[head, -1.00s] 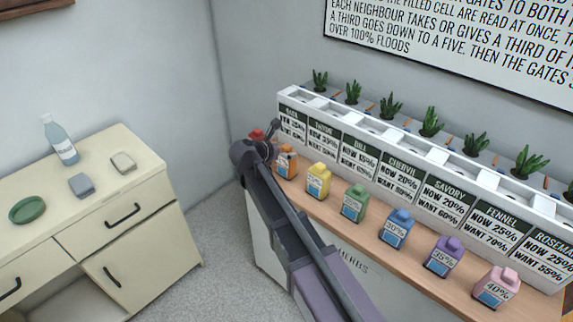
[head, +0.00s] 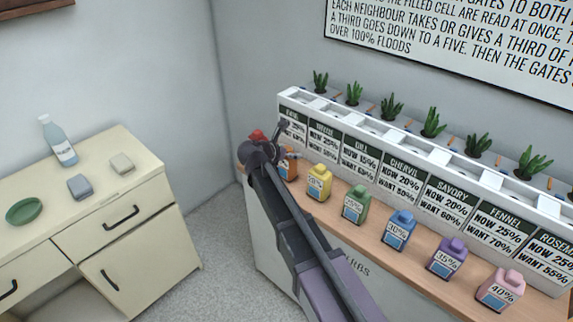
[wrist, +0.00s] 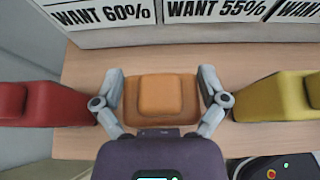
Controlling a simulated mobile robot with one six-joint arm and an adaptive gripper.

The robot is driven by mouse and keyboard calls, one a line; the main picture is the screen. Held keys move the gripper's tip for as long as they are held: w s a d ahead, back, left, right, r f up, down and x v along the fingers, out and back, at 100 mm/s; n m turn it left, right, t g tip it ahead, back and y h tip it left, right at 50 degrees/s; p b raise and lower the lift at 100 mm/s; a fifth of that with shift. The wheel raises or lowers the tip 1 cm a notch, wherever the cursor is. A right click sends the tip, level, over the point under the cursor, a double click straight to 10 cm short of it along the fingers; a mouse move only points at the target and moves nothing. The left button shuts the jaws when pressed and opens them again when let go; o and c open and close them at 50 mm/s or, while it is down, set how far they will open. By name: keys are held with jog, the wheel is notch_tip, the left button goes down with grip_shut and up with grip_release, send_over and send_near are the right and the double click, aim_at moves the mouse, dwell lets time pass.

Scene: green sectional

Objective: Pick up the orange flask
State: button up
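The orange flask (wrist: 161,97) stands on the wooden counter, seen from above in the wrist view. The two fingers of my gripper (wrist: 161,88) are open around it, one on its left and one on its right, very close to its sides. I cannot tell whether either finger touches it. In the head view the orange flask (head: 291,170) is partly hidden behind my arm, near the counter's left end.
The red flask (wrist: 40,104) is close on the left and the yellow flask (wrist: 285,97) close on the right. More flasks stand along the counter (head: 335,205). A white planter with labels (head: 400,150) runs behind them. A cream dresser (head: 130,215) stands left.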

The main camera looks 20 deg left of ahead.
jog(key=c, duration=0.5)
jog(key=shift+o, duration=0.2)
jog(key=shift+r, duration=0.1)
notch_tip(320, 180, up, 3)
jog(key=p, duration=0.2)
jog(key=shift+f+p, duration=0.2)
jog(key=shift+p, duration=0.2)
jog(key=s+r+p, duration=0.2)
jog(key=s, duration=1.4)
jog(key=shift+r, duration=0.1)
